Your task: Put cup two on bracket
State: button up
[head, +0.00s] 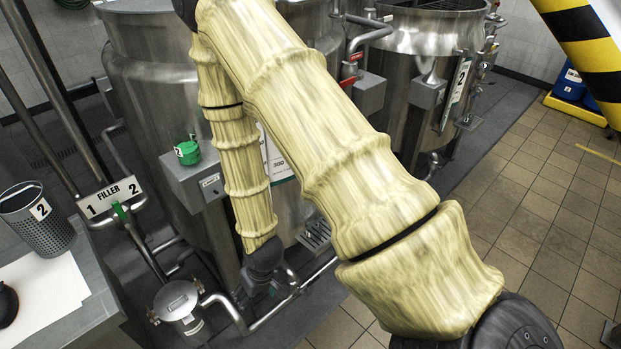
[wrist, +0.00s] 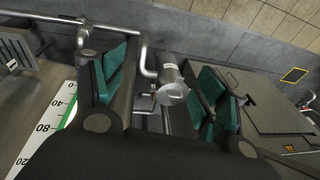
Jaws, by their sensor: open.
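Cup two (head: 38,222) is a dark grey perforated cup with a white "2" label. It stands upright on the bench at the left of the head view. My gripper (head: 264,262) hangs low in front of the large steel mixer, to the right of the cup and well apart from it. In the wrist view my gripper (wrist: 163,75) is open, its two teal-padded fingers spread with nothing held between them. A small slotted metal shelf (head: 316,236), possibly the bracket, is on the mixer's lower front. It seems to show at the wrist view's left edge (wrist: 16,46). My arm hides part of the mixer.
The bench (head: 88,268) holds white paper and a dark round object (head: 7,304). A FILLER 1/2 sign (head: 112,196), pipes and a small lidded steel pot (head: 178,303) stand between bench and mixer. A grey box with a green knob (head: 188,152) juts out.

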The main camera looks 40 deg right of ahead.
jog(key=s+d+f+g, duration=0.1)
jog(key=s+f, duration=0.4)
jog(key=s, duration=0.4)
jog(key=s+d+f+g+h, duration=0.1)
jog(key=s+f, duration=0.4)
jog(key=s, duration=0.5)
jog(key=shift+d+h, duration=0.3)
jog(key=shift+d, duration=0.05)
notch_tip(320, 180, down, 4)
jog(key=b, duration=0.4)
